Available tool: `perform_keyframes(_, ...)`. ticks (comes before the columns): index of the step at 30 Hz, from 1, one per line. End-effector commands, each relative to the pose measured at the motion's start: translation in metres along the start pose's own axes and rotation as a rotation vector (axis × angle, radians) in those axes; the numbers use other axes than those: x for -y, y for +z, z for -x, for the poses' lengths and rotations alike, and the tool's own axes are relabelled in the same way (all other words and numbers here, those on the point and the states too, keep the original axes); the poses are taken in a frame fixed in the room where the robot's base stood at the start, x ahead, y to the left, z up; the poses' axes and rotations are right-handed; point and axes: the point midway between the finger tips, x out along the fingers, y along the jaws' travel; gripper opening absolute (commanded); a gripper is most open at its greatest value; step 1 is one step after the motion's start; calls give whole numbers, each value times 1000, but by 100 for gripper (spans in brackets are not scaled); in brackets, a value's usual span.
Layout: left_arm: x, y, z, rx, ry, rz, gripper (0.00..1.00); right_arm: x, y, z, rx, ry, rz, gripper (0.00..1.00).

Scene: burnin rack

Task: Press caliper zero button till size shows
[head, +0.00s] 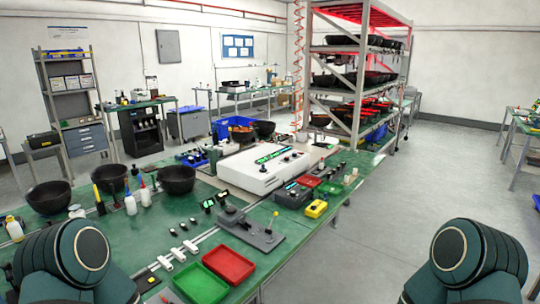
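I cannot make out a caliper, its zero button or its display for certain; the small tools on the green workbench (225,262) are too small to tell apart. A dark flat item (147,281) lies near the bench's front left edge, and I cannot tell what it is. Only rounded dark teal parts of my two arms show, at the bottom left and bottom right. Neither gripper is in the picture.
A red tray (228,265) and a green tray (201,285) lie at the bench front. A white instrument box (264,169) stands mid-bench. Black bowls (176,179) and bottles stand at the left. A tall shelf rack (355,75) stands behind; the right floor is clear.

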Motion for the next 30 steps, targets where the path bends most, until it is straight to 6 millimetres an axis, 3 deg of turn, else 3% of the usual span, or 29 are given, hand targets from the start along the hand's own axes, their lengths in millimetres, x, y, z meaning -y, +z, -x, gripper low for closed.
perform_keyframes(1,0,0,0,0,0,1,93,0,0,0,0,0,0,47)
perform_keyframes(9,0,0,0,0,1,1,0,0,0,0,0,0,0,47)
perform_keyframes(30,0,0,0,0,1,2,0,0,0,0,0,0,0,47)
